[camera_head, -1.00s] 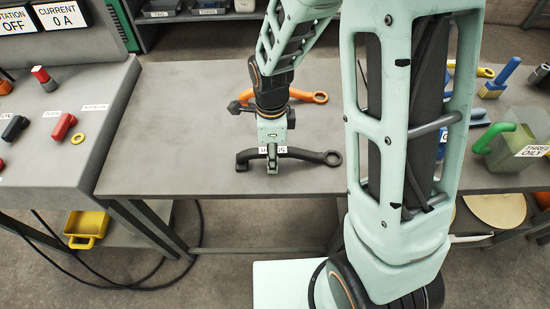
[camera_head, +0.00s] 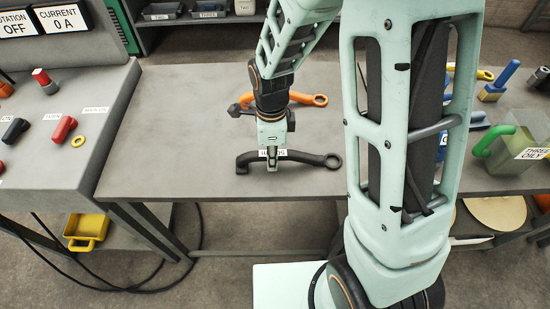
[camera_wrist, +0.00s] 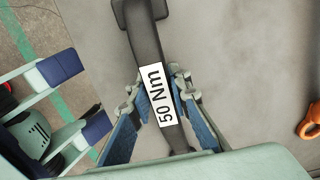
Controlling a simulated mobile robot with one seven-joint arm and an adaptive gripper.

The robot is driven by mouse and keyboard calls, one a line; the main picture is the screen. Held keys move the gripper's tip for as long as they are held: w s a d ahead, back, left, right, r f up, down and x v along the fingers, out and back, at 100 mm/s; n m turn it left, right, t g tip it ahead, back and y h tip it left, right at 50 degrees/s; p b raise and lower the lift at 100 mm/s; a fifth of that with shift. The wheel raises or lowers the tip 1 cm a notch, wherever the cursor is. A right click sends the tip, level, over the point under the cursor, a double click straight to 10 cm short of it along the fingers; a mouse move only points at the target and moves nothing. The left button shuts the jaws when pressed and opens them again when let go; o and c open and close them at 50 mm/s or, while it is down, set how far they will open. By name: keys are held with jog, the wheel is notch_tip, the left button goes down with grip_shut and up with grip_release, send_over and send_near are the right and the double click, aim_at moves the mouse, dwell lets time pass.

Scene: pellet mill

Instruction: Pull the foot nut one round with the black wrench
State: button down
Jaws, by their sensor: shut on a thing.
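The black wrench (camera_head: 310,156) lies crosswise near the front edge of the grey table, its ring end to the right and its hooked end to the left. My gripper (camera_head: 271,161) is over its handle, pointing down. In the wrist view the two blue-padded fingers (camera_wrist: 157,100) are shut on the black wrench (camera_wrist: 146,42), one on each side of the handle, at its white "50 Nm" label. I cannot tell whether the wrench touches the table. The foot nut is not seen in either view.
An orange wrench (camera_head: 308,99) lies behind the black one. A sloped control console (camera_head: 60,110) stands at the left. Brushes and a clear jug (camera_head: 515,145) stand at the right, beyond my arm. The table (camera_head: 180,120) is clear left of the wrenches.

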jog(key=shift+r, duration=0.15)
dwell(0.5)
jog(key=shift+r+p, duration=1)
jog(key=shift+r, duration=0.55)
jog(key=shift+r+p, duration=1.45)
jog(key=shift+r, duration=0.4)
jog(key=c, duration=2.4)
grip_release()
grip_shut()
